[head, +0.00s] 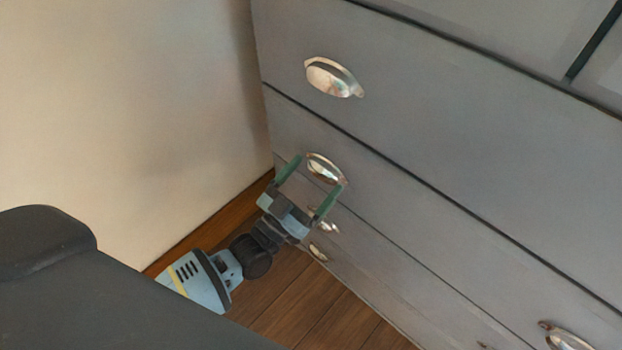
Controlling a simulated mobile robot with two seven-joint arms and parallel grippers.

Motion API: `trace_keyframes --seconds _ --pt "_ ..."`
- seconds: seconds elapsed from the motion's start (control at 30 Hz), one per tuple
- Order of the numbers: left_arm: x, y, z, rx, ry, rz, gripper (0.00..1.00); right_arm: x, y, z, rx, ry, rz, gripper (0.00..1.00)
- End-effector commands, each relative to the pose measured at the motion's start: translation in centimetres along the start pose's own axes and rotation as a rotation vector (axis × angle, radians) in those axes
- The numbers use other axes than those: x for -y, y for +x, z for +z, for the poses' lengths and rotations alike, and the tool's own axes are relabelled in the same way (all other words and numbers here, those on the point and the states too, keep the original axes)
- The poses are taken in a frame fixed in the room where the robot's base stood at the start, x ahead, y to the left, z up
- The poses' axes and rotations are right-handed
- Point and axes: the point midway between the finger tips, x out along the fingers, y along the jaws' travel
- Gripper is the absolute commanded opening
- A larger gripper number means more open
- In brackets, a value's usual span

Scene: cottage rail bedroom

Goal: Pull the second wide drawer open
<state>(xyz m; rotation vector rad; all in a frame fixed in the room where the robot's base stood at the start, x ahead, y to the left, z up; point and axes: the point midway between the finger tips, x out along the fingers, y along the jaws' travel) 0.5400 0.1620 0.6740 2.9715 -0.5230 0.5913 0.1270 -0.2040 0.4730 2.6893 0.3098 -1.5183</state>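The second wide drawer (440,220) is a plain grey front in the dresser, below the first wide drawer (470,110). It looks flush with its neighbours. Its left cup handle (326,168) is shiny metal, and its right cup handle (570,338) shows at the bottom edge. My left gripper (320,172) is open at the left handle, with one green-padded finger to each side of it. The handle is partly behind the right finger. I cannot tell whether the fingers touch it. My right gripper is not in view.
The first wide drawer has a similar cup handle (333,77) above. Lower drawer handles (318,252) show beside my gripper. A pale wall (130,110) stands close on the left. Wooden floor (310,300) is bare in front of the dresser.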

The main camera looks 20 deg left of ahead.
Motion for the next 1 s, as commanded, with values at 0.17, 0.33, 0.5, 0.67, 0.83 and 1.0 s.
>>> trace_keyframes --seconds 0.17,0.33,0.5,0.67,0.83,1.0 --pt "0.0 0.0 0.0 0.000 -0.001 0.000 0.66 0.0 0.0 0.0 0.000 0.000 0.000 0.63" --pt "0.0 0.0 0.0 0.000 -0.001 0.000 0.43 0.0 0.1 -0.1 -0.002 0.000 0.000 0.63" --pt "0.0 -0.1 -0.1 0.000 -0.001 0.000 0.37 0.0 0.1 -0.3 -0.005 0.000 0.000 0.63" --pt "0.0 -1.1 -0.5 0.002 -0.002 -0.001 0.37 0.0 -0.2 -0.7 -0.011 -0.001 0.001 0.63" --pt "-0.1 -3.7 -1.6 0.005 -0.001 0.001 0.37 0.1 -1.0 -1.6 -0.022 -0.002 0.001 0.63" --pt "-0.1 -7.7 -3.3 0.006 -0.002 0.000 0.37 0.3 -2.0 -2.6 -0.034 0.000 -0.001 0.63"
